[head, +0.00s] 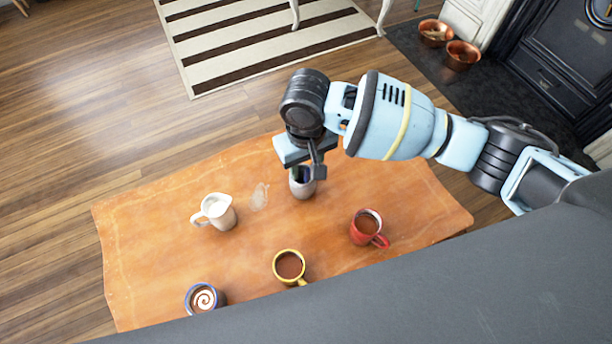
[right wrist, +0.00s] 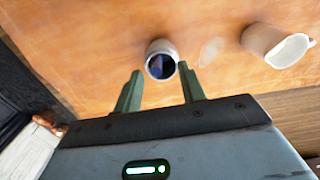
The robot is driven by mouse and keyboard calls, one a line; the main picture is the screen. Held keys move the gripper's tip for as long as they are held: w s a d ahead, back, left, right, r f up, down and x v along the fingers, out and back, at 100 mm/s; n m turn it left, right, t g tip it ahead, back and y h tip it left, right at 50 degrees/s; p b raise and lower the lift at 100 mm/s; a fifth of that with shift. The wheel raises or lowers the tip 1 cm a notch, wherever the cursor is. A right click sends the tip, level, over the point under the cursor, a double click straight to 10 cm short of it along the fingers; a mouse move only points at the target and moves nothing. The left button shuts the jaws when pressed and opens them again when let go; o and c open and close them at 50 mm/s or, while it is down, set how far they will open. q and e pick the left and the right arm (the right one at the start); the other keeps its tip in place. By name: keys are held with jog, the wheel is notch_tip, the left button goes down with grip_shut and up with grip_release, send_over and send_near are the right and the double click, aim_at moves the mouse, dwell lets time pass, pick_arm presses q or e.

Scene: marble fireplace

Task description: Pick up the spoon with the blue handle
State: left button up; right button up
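A small grey-white cup (head: 303,188) stands on the orange wooden table (head: 160,250), directly below my right gripper in the head view. The cup's inside is dark with a bluish patch; I cannot make out a clear spoon or blue handle. The cup (right wrist: 161,49) also shows in the right wrist view, just beyond and between the fingertips. My right gripper (right wrist: 160,80) is open, with two green fingers apart and nothing between them. In the head view the right gripper (head: 313,165) partly covers the cup. My left gripper is not in view.
A white pitcher (head: 221,216) stands left of the cup, beside a pale, faint patch (head: 260,196). Red (head: 362,222), yellow (head: 289,264) and blue-rimmed (head: 203,299) mugs stand nearer. The table's left part is clear.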

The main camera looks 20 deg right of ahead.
aim_at(308, 169)
jog(key=shift+f, duration=0.2)
jog(key=f, duration=0.1)
jog(key=f+b, duration=0.1)
jog(key=f, duration=0.1)
jog(key=shift+d+f+b, duration=0.2)
jog(key=shift+f+b, duration=0.1)
jog(key=shift+f, duration=0.6)
grip_shut()
